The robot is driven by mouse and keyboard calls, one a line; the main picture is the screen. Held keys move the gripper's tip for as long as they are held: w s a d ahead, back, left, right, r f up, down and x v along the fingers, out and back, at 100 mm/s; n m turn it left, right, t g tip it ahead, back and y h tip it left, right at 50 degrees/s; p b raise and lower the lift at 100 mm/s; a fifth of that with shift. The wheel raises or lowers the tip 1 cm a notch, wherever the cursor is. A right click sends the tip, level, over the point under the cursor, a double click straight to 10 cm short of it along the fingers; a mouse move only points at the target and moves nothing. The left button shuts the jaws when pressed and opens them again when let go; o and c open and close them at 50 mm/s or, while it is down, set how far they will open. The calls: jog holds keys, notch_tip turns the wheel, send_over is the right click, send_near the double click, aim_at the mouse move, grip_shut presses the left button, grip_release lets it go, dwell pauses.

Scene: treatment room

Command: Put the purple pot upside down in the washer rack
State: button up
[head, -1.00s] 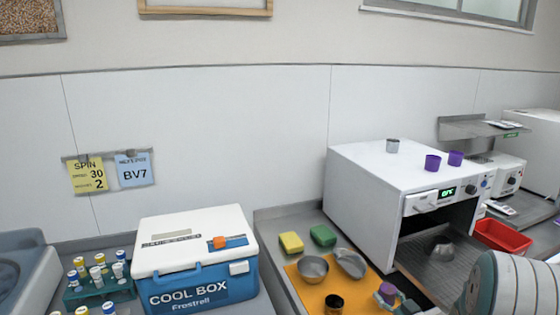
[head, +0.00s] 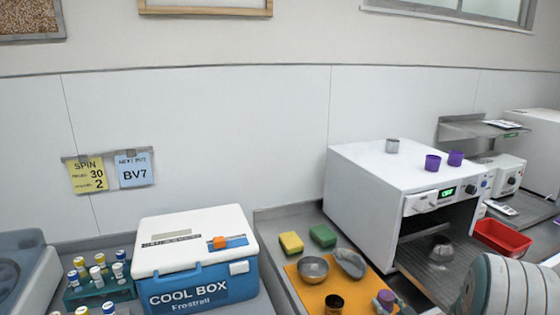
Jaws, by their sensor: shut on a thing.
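A small purple pot (head: 386,297) is at the right edge of the orange mat, low in the head view. My gripper (head: 390,306) is shut on it, and my own arm partly hides the grip. Whether the pot touches the mat is unclear. The washer rack (head: 420,262) is the grey ribbed shelf in the open front of the white washer (head: 365,190). A metal bowl (head: 441,251) sits upside down on the rack. Two more purple pots, one (head: 432,163) beside the other (head: 455,158), stand on the washer's top with a grey metal cup (head: 392,146).
The orange mat (head: 310,290) holds a metal bowl (head: 313,268), a grey scoop-like dish (head: 350,263) and a dark round pot (head: 334,304). Yellow (head: 291,242) and green (head: 323,235) sponges lie behind. A red tray (head: 502,238) is right of the washer. A cool box (head: 195,262) stands left.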

jog(key=shift+f, duration=1.05)
jog(key=o, duration=1)
jog(key=shift+c, duration=0.2)
jog(key=v, duration=0.7)
jog(key=shift+s+d, duration=0.15)
